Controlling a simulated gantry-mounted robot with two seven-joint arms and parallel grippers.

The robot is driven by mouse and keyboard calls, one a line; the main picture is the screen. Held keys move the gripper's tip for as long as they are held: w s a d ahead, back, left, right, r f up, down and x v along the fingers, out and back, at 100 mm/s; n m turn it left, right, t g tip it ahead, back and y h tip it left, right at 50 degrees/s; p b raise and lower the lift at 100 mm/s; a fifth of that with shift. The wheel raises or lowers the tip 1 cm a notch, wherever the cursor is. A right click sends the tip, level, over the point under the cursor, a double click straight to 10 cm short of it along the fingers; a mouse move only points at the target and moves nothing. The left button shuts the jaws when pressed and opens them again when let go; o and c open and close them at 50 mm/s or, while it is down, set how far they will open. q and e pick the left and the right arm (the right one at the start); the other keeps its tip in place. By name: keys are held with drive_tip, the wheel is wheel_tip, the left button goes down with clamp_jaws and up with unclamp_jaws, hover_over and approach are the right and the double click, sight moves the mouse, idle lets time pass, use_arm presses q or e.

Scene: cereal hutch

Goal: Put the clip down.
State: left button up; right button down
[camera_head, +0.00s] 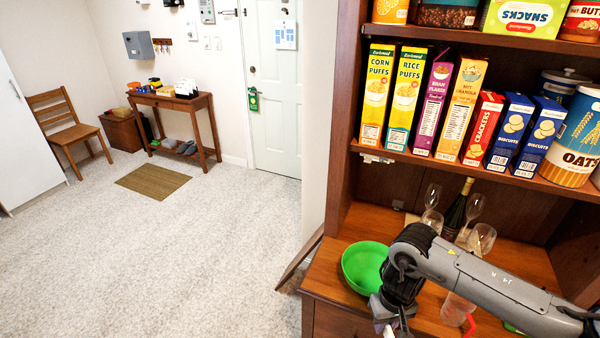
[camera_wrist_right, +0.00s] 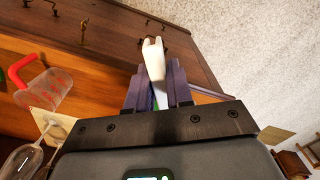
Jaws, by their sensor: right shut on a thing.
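My right gripper (camera_wrist_right: 158,88) is shut on a white clip (camera_wrist_right: 153,58), which sticks out past the fingertips in the right wrist view. Part of the clip is hidden between the fingers. In the head view the right gripper (camera_head: 391,325) is at the bottom edge of the picture, in front of and below the green bowl (camera_head: 358,264), near the front of the wooden hutch counter (camera_head: 329,262). The wrist view shows drawer fronts with handles (camera_wrist_right: 83,30) beyond the clip. My left gripper is not in view.
A clear jug with a red handle (camera_wrist_right: 46,92) stands on the counter. Wine glasses (camera_head: 481,240) and a dark bottle (camera_head: 456,212) stand behind my arm. Cereal boxes (camera_head: 408,98) line the shelf above. Open carpet (camera_head: 200,250) lies left.

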drive_tip(key=shift+r+n, duration=0.6)
drive_tip(key=shift+r, duration=0.15)
drive_tip(key=s+r+m+p, duration=0.3)
drive_tip(key=r+m+p, duration=0.1)
drive_tip(key=r+p, duration=0.7)
drive_tip(key=s+r+m+p, duration=0.3)
drive_tip(key=r+p, duration=0.8)
drive_tip(key=r, duration=0.6)
drive_tip(key=s+r+m+p, duration=0.4)
drive_tip(key=r+m+p, duration=0.2)
drive_tip(key=r+p, duration=0.6)
wheel_tip(320, 180, up, 2)
drive_tip(key=shift+d, duration=0.1)
